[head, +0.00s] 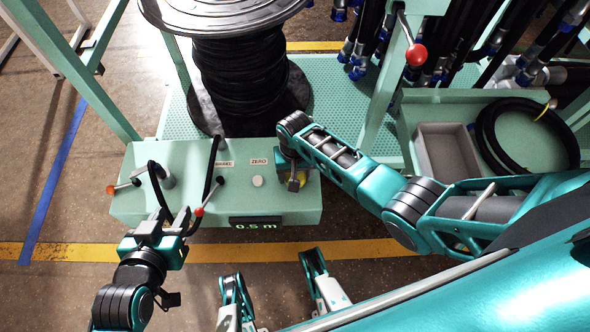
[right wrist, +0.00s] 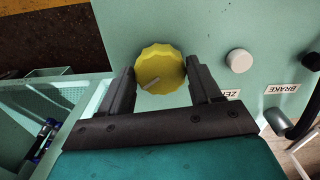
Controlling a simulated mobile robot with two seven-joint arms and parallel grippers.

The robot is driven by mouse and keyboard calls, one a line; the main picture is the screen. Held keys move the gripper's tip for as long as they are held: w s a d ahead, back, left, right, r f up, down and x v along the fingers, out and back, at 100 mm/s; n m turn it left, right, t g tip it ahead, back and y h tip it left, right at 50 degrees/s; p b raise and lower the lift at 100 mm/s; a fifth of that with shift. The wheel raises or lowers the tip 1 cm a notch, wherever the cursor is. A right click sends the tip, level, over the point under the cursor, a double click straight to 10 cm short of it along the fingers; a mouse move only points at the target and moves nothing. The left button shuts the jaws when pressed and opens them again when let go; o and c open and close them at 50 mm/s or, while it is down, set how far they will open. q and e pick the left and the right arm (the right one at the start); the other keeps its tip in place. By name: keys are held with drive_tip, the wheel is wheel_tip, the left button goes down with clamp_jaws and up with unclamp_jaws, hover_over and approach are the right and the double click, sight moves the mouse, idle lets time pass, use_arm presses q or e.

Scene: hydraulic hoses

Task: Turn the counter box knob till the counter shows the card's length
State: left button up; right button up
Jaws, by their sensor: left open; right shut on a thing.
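The pale green counter box (head: 140,205) stands at the front of the bench, with its counter (head: 255,222) showing 0.5 m on the front edge. In the right wrist view the yellow scalloped knob (right wrist: 158,66) sits between the two dark fingers of my right gripper (right wrist: 162,82), which is shut on it. In the head view my right gripper (head: 294,178) is over the box's right end and mostly covers the knob. My left gripper (head: 178,218) is open at the box's front left, near red-tipped levers. I cannot make out the card.
A white button (head: 257,181) sits below the ZERO label, left of the knob. A BRAKE label (head: 223,164) is farther left. Behind the box stands a hose reel (head: 240,75). A grey tray (head: 447,150) and a coiled hose (head: 490,140) lie at right.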

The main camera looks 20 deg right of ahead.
drive_tip(key=shift+n, duration=0.3)
drive_tip(key=shift+n+p, duration=0.3)
drive_tip(key=shift+r, duration=0.1)
drive_tip(key=shift+n, duration=0.4)
idle(0.6)
drive_tip(key=o, duration=1)
drive_tip(key=shift+o, duration=0.2)
